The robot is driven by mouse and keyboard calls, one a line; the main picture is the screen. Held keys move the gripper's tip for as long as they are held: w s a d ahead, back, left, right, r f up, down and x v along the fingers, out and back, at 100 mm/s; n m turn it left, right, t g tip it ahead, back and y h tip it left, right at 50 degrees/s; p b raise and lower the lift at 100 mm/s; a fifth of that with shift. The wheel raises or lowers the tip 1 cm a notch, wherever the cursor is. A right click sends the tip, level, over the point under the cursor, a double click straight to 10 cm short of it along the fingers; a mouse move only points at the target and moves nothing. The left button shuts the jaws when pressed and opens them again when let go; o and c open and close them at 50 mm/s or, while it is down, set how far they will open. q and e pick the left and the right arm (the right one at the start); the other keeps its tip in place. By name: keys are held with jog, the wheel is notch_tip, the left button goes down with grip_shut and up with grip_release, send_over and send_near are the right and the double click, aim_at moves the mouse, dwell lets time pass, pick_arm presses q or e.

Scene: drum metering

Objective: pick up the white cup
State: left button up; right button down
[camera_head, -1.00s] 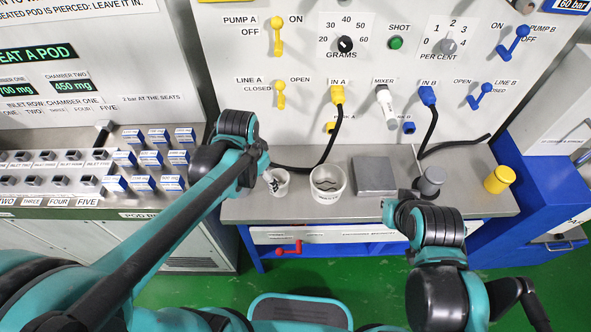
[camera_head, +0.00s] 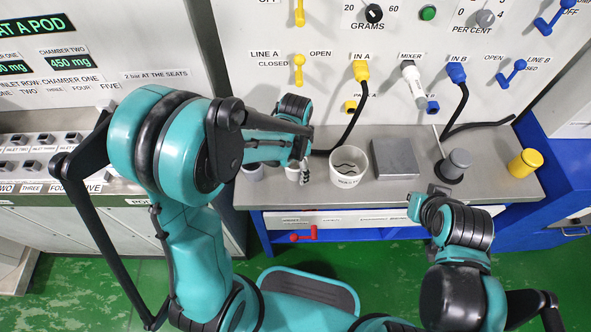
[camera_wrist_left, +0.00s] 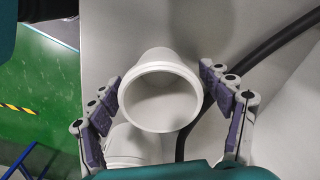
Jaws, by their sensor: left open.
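The white cup (camera_wrist_left: 162,68) shows in the left wrist view with its round mouth toward the camera. My left gripper (camera_wrist_left: 162,80) is open, with one finger on each side of the cup and a small gap visible at each side. A second white vessel (camera_wrist_left: 128,146) shows partly behind the cup, lower left. In the head view my left gripper (camera_head: 304,172) is low over the bench and largely hidden by my arm. A white piece (camera_head: 253,172) peeks out left of it; I cannot tell which vessel it is.
A black hose (camera_wrist_left: 270,45) runs close beside the cup.

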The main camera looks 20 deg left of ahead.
pick_arm(q)
jog(key=shift+f, duration=0.4)
jog(key=shift+r, duration=0.1)
jog(key=c, duration=1.3)
jog(key=shift+r, duration=0.15)
